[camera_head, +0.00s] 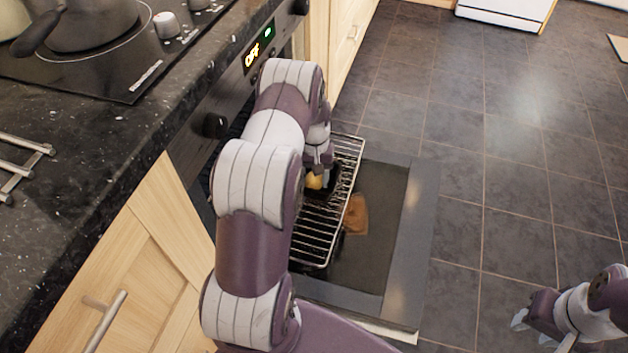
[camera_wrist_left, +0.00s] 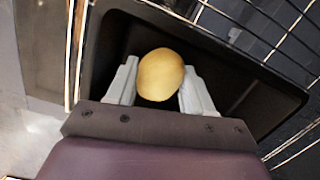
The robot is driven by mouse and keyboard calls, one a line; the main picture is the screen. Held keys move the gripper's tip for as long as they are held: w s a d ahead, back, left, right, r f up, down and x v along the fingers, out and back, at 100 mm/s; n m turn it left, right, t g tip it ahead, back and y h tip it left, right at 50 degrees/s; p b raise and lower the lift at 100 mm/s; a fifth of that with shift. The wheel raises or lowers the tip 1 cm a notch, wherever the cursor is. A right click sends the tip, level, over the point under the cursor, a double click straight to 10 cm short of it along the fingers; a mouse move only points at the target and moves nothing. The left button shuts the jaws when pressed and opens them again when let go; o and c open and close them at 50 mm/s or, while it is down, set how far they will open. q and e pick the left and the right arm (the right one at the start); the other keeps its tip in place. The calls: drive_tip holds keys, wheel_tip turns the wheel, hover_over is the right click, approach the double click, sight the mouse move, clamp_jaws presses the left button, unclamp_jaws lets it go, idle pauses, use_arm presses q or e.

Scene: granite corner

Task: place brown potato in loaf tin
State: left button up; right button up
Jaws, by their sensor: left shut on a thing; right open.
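The brown potato (camera_wrist_left: 160,75) is yellowish-brown and rounded. My left gripper (camera_wrist_left: 157,86) is shut on it, with one pale finger on each side. In the left wrist view the potato is over the dark loaf tin (camera_wrist_left: 115,38), within its rim; I cannot tell whether it touches the tin's floor. In the head view the potato (camera_head: 314,181) shows as a small yellow patch below my left gripper (camera_head: 318,172), and the tin is mostly hidden by my arm. My right gripper (camera_head: 519,321) is open and empty over the floor at the lower right.
The wire oven rack (camera_head: 318,235) is pulled out above the open oven door (camera_head: 385,225). A brown patch (camera_head: 356,214) shows on the door's inner face. The counter with hob and pan (camera_head: 95,25) is at upper left. Tiled floor (camera_head: 500,180) is clear at right.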

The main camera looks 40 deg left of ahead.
use_arm(q)
drive_tip(key=o, duration=0.8)
drive_tip(key=shift+f, duration=0.1)
wheel_tip(320, 180, up, 11)
drive_tip(key=w+p, duration=0.1)
drive_tip(key=p, duration=0.4)
drive_tip(key=s+d+r+m+t, duration=0.1)
drive_tip(key=s+d+r+m, duration=0.2)
drive_tip(key=d+r, duration=0.55)
drive_tip(key=s+d+r+m, duration=0.1)
drive_tip(key=s+d, duration=0.2)
drive_tip(key=s, duration=0.1)
drive_tip(key=s+d+r+m+t, duration=0.1)
drive_tip(key=s+d, duration=0.2)
drive_tip(key=s, duration=0.2)
drive_tip(key=s+d+r+m, duration=0.1)
drive_tip(key=s+d, duration=0.2)
drive_tip(key=s, duration=0.1)
drive_tip(key=shift+s+d+r+t+y, duration=0.2)
drive_tip(key=shift+r+t+y, duration=0.1)
drive_tip(key=shift+r+y, duration=0.1)
